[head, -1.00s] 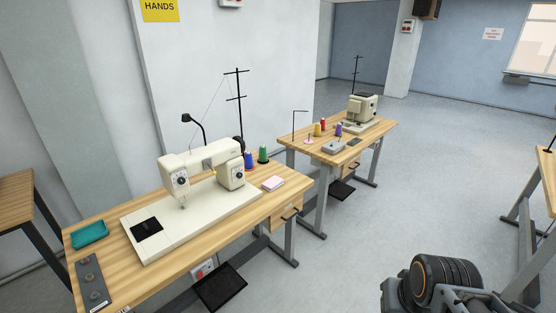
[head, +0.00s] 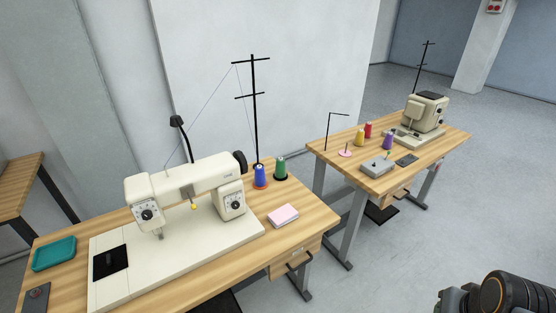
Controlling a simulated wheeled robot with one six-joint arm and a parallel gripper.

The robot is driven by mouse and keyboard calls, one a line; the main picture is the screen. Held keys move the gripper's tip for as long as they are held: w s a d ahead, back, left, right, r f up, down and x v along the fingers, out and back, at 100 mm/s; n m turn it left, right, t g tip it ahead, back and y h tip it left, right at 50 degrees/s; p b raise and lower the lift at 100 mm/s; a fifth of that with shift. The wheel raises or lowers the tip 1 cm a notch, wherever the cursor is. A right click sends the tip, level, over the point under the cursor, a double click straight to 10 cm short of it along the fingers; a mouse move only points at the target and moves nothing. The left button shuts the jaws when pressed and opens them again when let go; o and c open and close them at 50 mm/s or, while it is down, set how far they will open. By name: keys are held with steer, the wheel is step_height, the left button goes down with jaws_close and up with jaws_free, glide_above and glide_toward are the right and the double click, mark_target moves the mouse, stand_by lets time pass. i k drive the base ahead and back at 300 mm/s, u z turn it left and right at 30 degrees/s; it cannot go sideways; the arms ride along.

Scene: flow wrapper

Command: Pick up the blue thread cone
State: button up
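The blue thread cone (head: 260,175) stands upright on the near wooden sewing table (head: 290,236), at its back right. It is just right of the sewing machine (head: 190,196) and beside a green thread cone (head: 280,168). A dark thread stand (head: 254,110) rises right behind it. Part of my arm shows at the bottom right, well away from the cone. My gripper's fingers are not in view.
A pink-white stack (head: 283,215) lies in front of the cones. A teal tray (head: 54,254) sits at the table's left. A second table (head: 345,168) with a machine (head: 427,115) and several cones stands behind right. Grey floor (head: 400,265) is clear between the table and my arm.

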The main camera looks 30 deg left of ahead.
mark_target(259, 180)
steer(key=i, duration=1.5)
steer(key=u, duration=3.4)
steer(key=i, duration=0.5)
